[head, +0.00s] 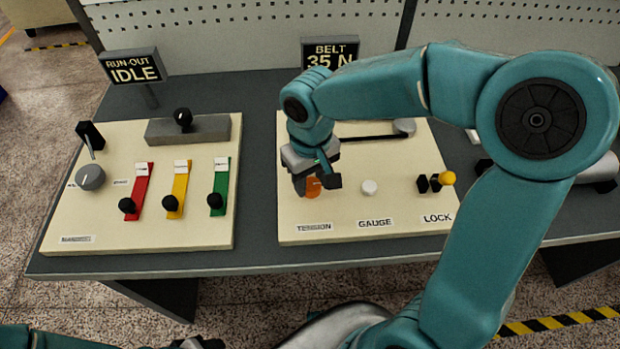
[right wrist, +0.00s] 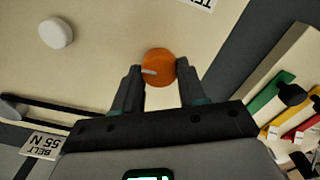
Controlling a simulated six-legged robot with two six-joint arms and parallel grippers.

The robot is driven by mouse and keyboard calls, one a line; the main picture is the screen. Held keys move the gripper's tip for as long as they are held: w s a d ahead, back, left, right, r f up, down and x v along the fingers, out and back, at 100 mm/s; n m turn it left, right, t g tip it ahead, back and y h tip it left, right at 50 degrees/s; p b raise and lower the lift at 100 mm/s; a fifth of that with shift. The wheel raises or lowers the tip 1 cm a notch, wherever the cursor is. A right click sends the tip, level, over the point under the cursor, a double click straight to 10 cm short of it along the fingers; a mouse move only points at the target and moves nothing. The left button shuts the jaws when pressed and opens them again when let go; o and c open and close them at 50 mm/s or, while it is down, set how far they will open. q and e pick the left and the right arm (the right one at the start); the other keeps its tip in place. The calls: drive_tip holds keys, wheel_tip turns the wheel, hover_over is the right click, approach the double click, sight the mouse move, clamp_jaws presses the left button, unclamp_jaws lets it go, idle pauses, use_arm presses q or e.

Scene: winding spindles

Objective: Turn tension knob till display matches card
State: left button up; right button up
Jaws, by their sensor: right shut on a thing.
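The orange tension knob (head: 313,187) is on the right-hand cream panel, above the TENSION label. My right gripper (head: 318,183) is over it from above, shut on it. In the right wrist view the two fingers (right wrist: 160,84) stand either side of the knob (right wrist: 160,65), whose pale pointer line points left in that picture. The dark display (head: 331,54) reads BELT 35 N, partly cut by my arm.
A white gauge button (head: 370,187) and a yellow-tipped lock lever (head: 447,178) are right of the knob. A dark gap separates the panels.

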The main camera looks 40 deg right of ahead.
sight(311, 183)
drive_tip(key=shift+s+f+m, duration=0.15)
drive_tip(key=shift+s+m, duration=0.05)
drive_tip(key=shift+m, duration=0.1)
drive_tip(key=o, duration=1.1)
drive_tip(key=shift+c, duration=0.2)
drive_tip(key=shift+w, duration=0.15)
drive_tip(key=shift+r, duration=0.4)
wheel_tip(311, 183, up, 16)
drive_tip(key=p, duration=0.2)
drive_tip(key=shift+f, duration=0.15)
